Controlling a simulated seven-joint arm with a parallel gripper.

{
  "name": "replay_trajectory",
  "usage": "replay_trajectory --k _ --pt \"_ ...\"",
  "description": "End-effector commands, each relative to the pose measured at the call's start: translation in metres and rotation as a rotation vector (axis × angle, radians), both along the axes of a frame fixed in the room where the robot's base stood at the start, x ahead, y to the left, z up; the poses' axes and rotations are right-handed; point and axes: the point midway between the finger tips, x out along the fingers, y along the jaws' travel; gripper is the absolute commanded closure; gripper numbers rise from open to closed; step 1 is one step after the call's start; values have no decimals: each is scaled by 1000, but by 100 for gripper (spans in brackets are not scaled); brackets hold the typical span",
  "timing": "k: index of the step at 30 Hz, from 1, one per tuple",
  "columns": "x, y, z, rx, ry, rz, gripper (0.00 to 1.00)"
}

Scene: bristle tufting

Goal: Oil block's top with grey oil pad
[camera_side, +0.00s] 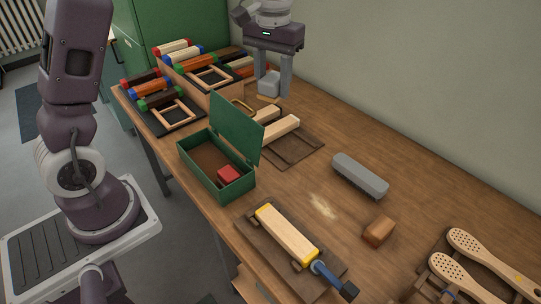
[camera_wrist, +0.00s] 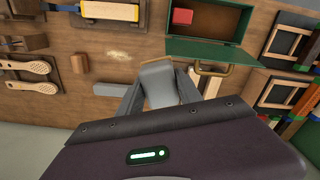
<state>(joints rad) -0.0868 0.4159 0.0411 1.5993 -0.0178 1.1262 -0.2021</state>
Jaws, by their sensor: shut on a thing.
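My gripper (camera_side: 271,90) is at the far end of the bench, shut on a light grey pad (camera_side: 268,82) with a tan underside. The pad also shows between the fingers in the wrist view (camera_wrist: 158,82). It hangs close to the bench; I cannot tell if it touches. The block (camera_side: 286,234) is pale wood with yellow ends and lies in a dark fixture at the near edge, beside a blue-handled clamp (camera_side: 328,277). The block also shows at the top left of the wrist view (camera_wrist: 110,11). My gripper is well away from it.
An open green box (camera_side: 200,180) with a red block (camera_side: 229,174) stands between. Pale blocks (camera_side: 280,129) lie on a dark mat behind it. A grey bar (camera_side: 360,176), a brown block (camera_side: 379,230) and paddle brushes (camera_side: 485,255) lie right. Racks of coloured-ended blocks (camera_side: 180,60) stand left.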

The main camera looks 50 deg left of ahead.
Motion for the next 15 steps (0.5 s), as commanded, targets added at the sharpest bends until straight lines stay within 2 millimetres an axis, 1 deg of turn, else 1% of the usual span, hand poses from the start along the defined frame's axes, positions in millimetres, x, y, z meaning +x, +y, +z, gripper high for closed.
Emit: replay_trajectory --k 2,5,8,11,12,14,15 --pt "3 -4 -1 0 1 -59 91" --pt "3 -23 -16 -3 4 -172 91" --pt "-1 -55 -40 -3 7 -358 91" --pt "-9 -94 -67 -4 6 -588 91" --pt "-16 -111 -79 -5 8 -689 91" --pt "-26 -138 -96 -5 7 -848 91" --pt "-35 -156 -107 -5 6 -956 91"
